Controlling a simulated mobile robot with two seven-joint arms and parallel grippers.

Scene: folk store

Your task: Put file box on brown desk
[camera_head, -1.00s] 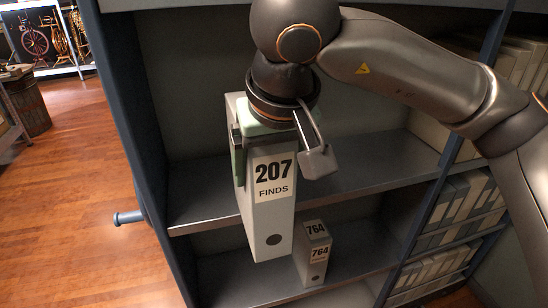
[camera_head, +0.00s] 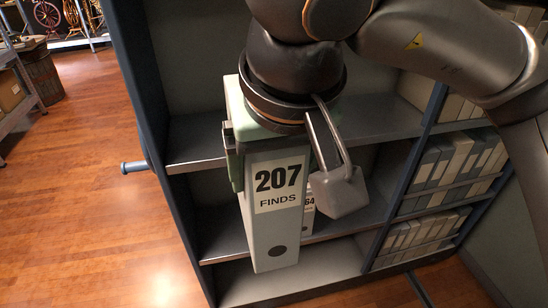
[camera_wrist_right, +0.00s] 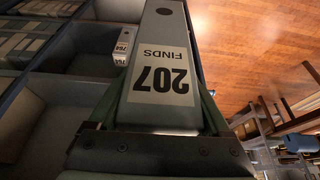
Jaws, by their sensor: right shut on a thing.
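A grey file box (camera_head: 272,225) labelled "207 FINDS" hangs upright in front of a shelf unit in the head view. My right gripper (camera_head: 270,160) is shut on its upper part, with a green finger showing at its left side. In the right wrist view the file box (camera_wrist_right: 163,65) fills the middle, its label upside down, between the green fingers (camera_wrist_right: 165,110). My left gripper is not in view. I see no brown desk in these frames.
The blue-grey shelf unit (camera_head: 352,222) stands right behind the box. A smaller box marked 764 (camera_head: 308,212) is on a lower shelf, partly hidden. Several binders (camera_head: 455,155) fill shelves at right. Wooden floor (camera_head: 90,200) at left is free; a barrel (camera_head: 42,75) stands far left.

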